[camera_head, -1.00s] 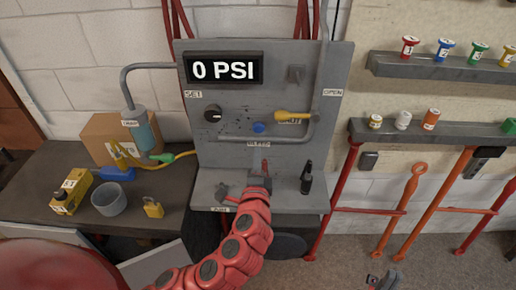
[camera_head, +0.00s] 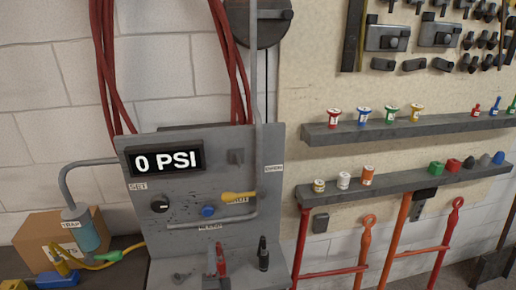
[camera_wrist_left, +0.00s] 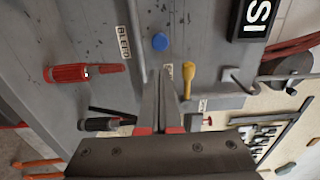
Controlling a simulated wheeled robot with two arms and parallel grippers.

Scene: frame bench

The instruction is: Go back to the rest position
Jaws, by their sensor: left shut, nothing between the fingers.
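In the left wrist view the fingers (camera_wrist_left: 166,88) point at the panel, near the yellow lever (camera_wrist_left: 188,80) and the blue button (camera_wrist_left: 160,42), without visible contact. Most of my left arm is below the head view. My right gripper is not in view.
A cardboard box (camera_head: 40,232) and a bottle (camera_head: 84,232) stand left of the panel. Shelves (camera_head: 400,129) with small coloured parts and red and orange bars (camera_head: 366,240) are to the right. The display (camera_head: 165,161) reads 0 PSI.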

